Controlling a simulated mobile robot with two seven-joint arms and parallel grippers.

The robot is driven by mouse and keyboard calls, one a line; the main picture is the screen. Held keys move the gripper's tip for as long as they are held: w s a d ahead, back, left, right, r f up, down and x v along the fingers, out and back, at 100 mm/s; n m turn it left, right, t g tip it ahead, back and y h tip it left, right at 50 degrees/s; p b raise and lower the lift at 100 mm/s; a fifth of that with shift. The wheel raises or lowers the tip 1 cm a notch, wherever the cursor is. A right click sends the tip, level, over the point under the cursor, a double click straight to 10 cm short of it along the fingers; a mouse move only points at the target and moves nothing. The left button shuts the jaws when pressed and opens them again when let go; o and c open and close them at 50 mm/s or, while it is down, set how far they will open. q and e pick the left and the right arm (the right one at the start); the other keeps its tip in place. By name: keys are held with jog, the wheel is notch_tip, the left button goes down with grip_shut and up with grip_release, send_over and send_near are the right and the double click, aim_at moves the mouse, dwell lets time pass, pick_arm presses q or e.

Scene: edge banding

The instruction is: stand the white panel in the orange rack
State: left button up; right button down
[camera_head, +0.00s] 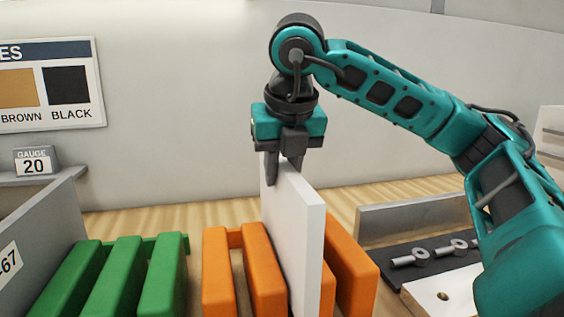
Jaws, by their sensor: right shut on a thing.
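My left gripper does not show.
A green rack (122,275) stands left of the orange one, with a grey bin wall (38,240) beyond it. At right are a dark tray with metal fittings (420,257) and a drilled white board (440,295). A gauge block (35,161) sits on a ledge.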

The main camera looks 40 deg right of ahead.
notch_tip(320, 180, down, 3)
jog(key=b, duration=0.2)
jog(key=shift+f+b, duration=0.2)
jog(key=shift+b, duration=0.1)
jog(key=shift+f+b, duration=1.05)
jog(key=shift+f, duration=0.05)
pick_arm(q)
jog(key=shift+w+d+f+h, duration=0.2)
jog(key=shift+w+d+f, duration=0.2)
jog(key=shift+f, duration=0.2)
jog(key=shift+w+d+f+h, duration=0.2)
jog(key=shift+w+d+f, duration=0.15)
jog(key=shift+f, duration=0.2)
pick_arm(e)
jog(key=shift+f, duration=0.15)
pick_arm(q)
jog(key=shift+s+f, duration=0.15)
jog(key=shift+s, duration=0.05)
pick_arm(e)
jog(key=c, duration=0.8)
grip_release()
jog(key=shift+r+p, duration=2.4)
jog(key=shift+r, duration=1.1)
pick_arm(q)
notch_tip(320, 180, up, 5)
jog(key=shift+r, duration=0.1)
